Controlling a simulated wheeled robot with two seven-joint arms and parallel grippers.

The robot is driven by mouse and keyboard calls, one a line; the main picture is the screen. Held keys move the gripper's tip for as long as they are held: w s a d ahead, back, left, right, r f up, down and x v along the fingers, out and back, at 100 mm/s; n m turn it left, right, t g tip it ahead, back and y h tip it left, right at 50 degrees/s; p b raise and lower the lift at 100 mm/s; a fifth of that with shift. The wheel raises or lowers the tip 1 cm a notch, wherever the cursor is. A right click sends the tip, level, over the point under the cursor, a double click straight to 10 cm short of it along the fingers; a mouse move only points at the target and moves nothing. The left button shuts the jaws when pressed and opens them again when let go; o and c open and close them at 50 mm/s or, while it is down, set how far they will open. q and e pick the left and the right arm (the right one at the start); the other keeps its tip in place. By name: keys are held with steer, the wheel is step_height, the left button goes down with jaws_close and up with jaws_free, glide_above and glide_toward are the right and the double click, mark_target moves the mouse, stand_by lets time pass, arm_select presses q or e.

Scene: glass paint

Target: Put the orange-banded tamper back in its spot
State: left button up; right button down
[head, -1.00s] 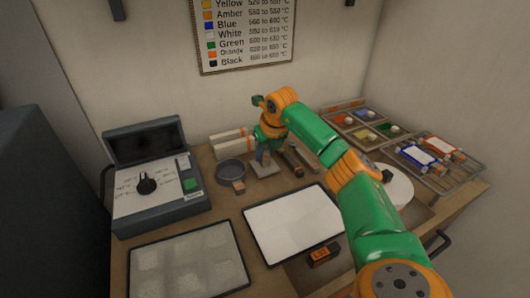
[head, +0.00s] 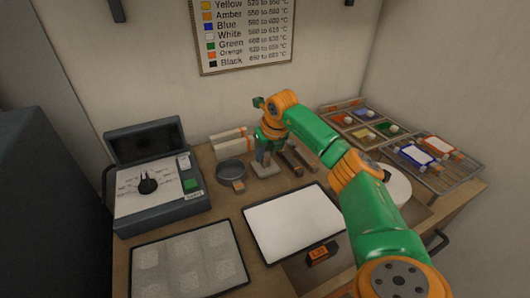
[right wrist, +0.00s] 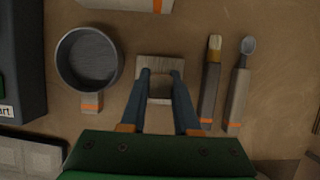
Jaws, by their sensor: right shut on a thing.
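The tamper (right wrist: 160,64) shows as a pale, flat squarish block under my right gripper (right wrist: 162,73) in the right wrist view. Its flat block also shows in the head view (head: 266,170), low at the table top; I cannot tell whether it touches. My right gripper (head: 264,158) is shut on the tamper from above, its fingers on either side of the upper part. The tamper's orange band is not visible, probably behind the fingers. My left gripper is not in view.
A round sieve (right wrist: 89,58) with an orange-banded handle lies left of the tamper. A brush (right wrist: 211,82) and a spoon (right wrist: 240,84) lie to its right. A white sheet (head: 294,226) lies in front. A kiln controller (head: 160,190) stands at left.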

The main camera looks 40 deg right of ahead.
steer(key=shift+f, duration=0.3)
stand_by(0.6)
steer(key=c, duration=0.6)
jaws_free()
steer(key=shift+o, duration=0.2)
steer(key=b+v, duration=0.1)
steer(key=v, duration=0.6)
steer(key=shift+s+r, duration=0.1)
